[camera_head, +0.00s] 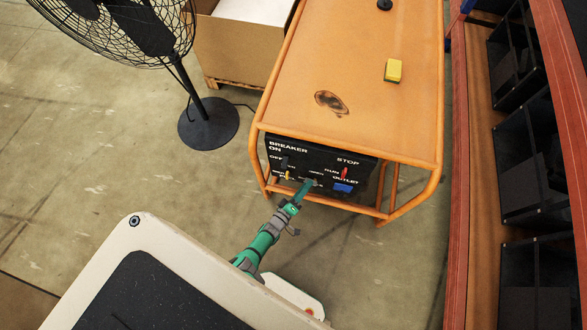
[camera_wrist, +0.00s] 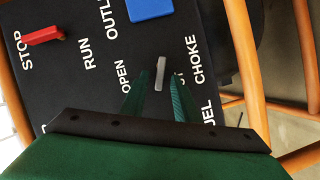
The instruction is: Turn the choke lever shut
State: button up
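The choke lever (camera_wrist: 161,72) is a short grey bar on the black control panel (camera_wrist: 60,80). In the wrist view it stands near upright, slightly tilted, between the word OPEN on its left and a partly hidden label on its right, with CHOKE beyond. My gripper (camera_wrist: 159,88) has its two green fingers on either side of the lever, with a visible gap on each side. Whether the fingertips reach the panel I cannot tell. In the head view my gripper (camera_head: 308,186) is at the panel's lower middle and hides the lever.
A red lever (camera_wrist: 43,36) by STOP and RUN and a blue outlet (camera_wrist: 151,8) are near the choke. The orange tube frame (camera_head: 393,207) surrounds the panel. A black fan (camera_head: 208,123) and a carton (camera_head: 232,50) stand left; a red shelf rack (camera_head: 470,200) stands right.

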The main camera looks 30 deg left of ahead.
jog(key=s+r, duration=0.1)
jog(key=s, duration=0.8)
jog(key=shift+s+a+r, duration=0.2)
jog(key=shift+a, duration=0.2)
